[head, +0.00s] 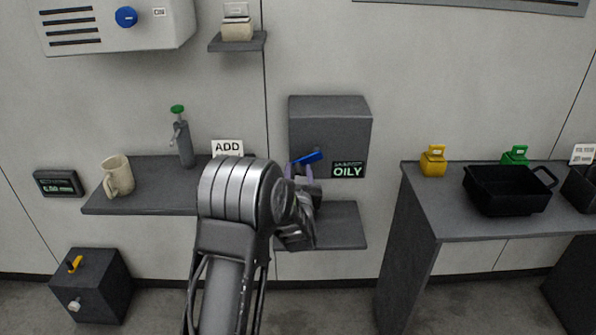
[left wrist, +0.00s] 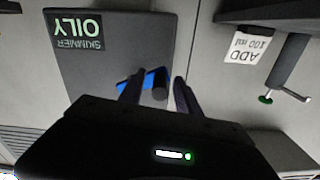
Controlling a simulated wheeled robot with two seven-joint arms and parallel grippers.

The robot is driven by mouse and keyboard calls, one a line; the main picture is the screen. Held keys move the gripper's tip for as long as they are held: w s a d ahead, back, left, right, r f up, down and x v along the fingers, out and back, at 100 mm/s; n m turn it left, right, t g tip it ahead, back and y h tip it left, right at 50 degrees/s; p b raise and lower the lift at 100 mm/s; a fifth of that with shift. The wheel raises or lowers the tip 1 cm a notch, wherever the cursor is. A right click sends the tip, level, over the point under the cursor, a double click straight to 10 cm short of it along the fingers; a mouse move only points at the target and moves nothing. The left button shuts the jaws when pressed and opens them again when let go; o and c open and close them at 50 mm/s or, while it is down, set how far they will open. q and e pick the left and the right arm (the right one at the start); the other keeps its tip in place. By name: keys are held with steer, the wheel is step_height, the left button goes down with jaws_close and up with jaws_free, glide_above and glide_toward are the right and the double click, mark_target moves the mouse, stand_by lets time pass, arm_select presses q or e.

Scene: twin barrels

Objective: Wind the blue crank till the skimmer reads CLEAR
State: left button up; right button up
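The skimmer (head: 330,113) is a grey box on the wall, and its small display (head: 347,170) reads OILY in green. The display shows upside down in the left wrist view (left wrist: 78,31). The blue crank (head: 309,157) is on the skimmer's front; in the left wrist view the blue arm (left wrist: 153,77) shows behind my fingertips, with a dark round part beside it. My left gripper (head: 301,178) is at the crank, its fingers apart on either side of that dark part. I cannot tell whether they touch it. My own arm hides part of the shelf below. My right gripper is out of view.
A shelf (head: 145,199) at left holds a beige mug (head: 117,176), a green-topped dispenser (head: 183,142) and an ADD card (head: 227,148). A ledge (head: 345,226) juts out below the skimmer. A table (head: 480,225) at right holds a black pan (head: 506,196).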

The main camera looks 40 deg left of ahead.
arm_select(q)
jaws_close()
stand_by(0.3)
stand_by(1.1)
